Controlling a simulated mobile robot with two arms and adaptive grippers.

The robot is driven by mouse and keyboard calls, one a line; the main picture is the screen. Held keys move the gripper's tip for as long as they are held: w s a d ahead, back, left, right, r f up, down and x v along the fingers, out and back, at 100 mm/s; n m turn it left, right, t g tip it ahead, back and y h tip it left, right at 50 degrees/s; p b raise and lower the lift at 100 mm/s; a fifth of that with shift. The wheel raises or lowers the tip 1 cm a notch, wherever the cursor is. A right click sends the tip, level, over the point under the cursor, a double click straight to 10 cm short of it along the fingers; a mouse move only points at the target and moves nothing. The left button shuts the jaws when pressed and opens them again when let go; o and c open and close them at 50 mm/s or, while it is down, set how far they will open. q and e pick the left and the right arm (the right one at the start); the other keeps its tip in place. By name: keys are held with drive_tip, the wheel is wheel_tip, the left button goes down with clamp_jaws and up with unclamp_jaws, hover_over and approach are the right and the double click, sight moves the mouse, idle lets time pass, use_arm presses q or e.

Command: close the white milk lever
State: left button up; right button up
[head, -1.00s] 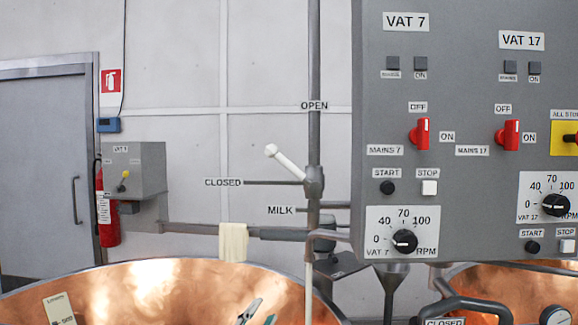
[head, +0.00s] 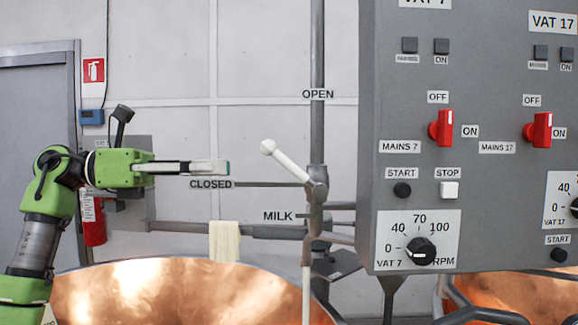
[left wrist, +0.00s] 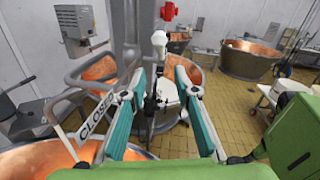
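The white milk lever (head: 288,162) slants up and left from its grey pivot on the vertical pipe (head: 317,130). It stands between the OPEN label (head: 318,94) above and the CLOSED label (head: 210,184) at lower left. My left gripper (head: 226,168) points right at it, just left of the white knob and slightly lower in the picture. In the left wrist view the gripper (left wrist: 160,72) is open, with its two teal-padded fingers apart and nothing held. The lever's knob (left wrist: 159,38) shows ahead, in line with the gap. My right gripper is not in view.
The grey control panel (head: 400,250) fills the right side. A copper vat (head: 190,290) lies below, and a pale cloth (head: 225,242) hangs on the horizontal bar. The CLOSED sign (left wrist: 95,117) on its rod is close beside the left finger in the wrist view.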

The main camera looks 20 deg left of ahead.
sight(291, 168)
use_arm(q)
drive_tip(key=p+x, duration=0.4)
drive_tip(key=x, duration=0.8)
drive_tip(key=shift+d+r, duration=0.1)
drive_tip(key=shift+d, duration=0.25)
drive_tip(key=shift+w+d, duration=0.25)
drive_tip(key=shift+d, duration=0.25)
clamp_jaws()
